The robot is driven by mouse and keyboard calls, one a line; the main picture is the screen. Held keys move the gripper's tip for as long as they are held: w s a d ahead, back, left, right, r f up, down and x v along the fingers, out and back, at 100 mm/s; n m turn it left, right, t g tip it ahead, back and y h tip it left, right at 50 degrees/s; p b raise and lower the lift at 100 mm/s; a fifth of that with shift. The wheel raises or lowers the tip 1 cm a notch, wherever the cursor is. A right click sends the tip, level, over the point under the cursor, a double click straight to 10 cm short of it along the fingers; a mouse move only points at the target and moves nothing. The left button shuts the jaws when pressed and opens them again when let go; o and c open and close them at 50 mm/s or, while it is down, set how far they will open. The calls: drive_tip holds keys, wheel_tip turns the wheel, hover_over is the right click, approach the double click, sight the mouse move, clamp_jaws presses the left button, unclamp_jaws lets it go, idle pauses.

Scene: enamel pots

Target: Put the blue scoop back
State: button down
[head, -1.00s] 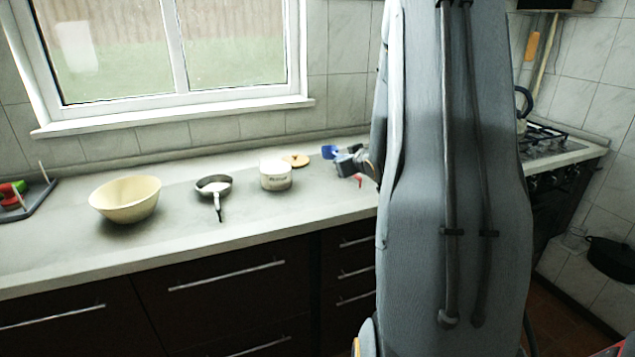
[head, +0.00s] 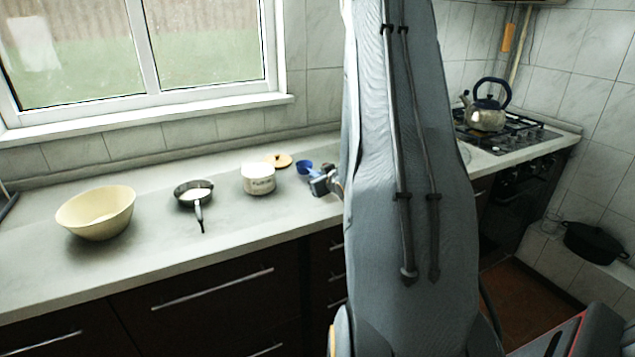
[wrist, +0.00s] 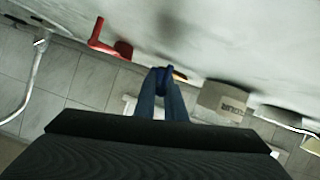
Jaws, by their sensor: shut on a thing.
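My gripper (head: 316,180) is shut on the blue scoop (head: 304,168) at the counter's right part, just left of my arm. The scoop also shows in the wrist view (wrist: 164,75), between the fingertips and partly hidden by them. I cannot tell whether it touches the counter. The white pot (head: 258,181), lettered like "FLOUR", stands left of the scoop, apart from it. The pot also shows tilted in the wrist view (wrist: 224,98). A round wooden lid (head: 278,160) lies behind the pot.
A small dark pan (head: 180,195) with white inside has its handle pointing forward. A cream bowl (head: 97,213) stands farther left. A red scoop-like thing (wrist: 97,40) is left in the wrist view. A kettle (head: 486,118) stands on the stove. The front counter strip is clear.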

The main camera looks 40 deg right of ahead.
drive_tip(key=shift+f, duration=1)
drive_tip(key=shift+f, duration=0.2)
drive_tip(key=c, duration=1.8)
unclamp_jaws()
